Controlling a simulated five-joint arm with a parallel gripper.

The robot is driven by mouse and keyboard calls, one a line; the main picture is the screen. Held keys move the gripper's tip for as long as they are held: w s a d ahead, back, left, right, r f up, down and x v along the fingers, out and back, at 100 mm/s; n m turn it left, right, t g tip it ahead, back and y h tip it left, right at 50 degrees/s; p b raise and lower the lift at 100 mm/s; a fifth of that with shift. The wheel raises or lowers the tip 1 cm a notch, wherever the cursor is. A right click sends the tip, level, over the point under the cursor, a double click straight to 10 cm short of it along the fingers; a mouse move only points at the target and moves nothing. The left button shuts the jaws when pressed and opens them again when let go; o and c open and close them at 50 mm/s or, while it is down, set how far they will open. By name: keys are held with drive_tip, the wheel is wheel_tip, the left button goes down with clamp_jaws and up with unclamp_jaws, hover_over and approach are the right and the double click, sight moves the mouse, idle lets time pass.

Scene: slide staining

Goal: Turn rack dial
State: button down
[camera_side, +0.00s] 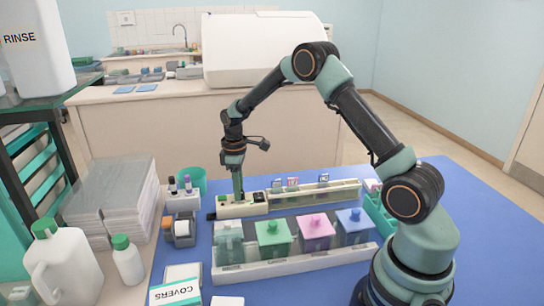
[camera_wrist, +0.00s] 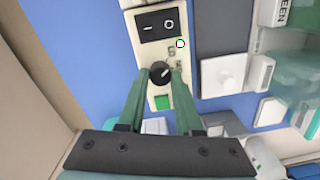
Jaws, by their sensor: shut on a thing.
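The rack dial (camera_wrist: 160,72) is a round black knob on a cream control panel (camera_wrist: 148,53), seen in the wrist view. A black rocker switch and a green square button sit on the same panel. My gripper (camera_wrist: 161,80) has its two green fingers on either side of the dial, shut on it. In the side view my gripper (camera_side: 239,194) points straight down at the panel (camera_side: 229,211) at the left end of the rack. The dial itself is hidden there behind the fingers.
Staining jars with green, pink and blue lids (camera_side: 316,226) stand in a white tray (camera_side: 296,267) in front of the panel. A slide rack (camera_side: 318,193) extends to the right. Small bottles (camera_side: 187,184) and a teal cup (camera_side: 195,178) stand behind left. The blue mat is free at far right.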

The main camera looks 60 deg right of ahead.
drive_tip(key=shift+s+d+n, duration=0.1)
drive_tip(key=shift+d+n, duration=0.1)
drive_tip(key=shift+n, duration=0.1)
drive_tip(key=c, duration=0.6)
unclamp_jaws()
drive_tip(key=shift+a, duration=0.1)
drive_tip(key=shift+r, duration=0.45)
drive_tip(key=r, duration=1.1)
drive_tip(key=shift+w, duration=0.25)
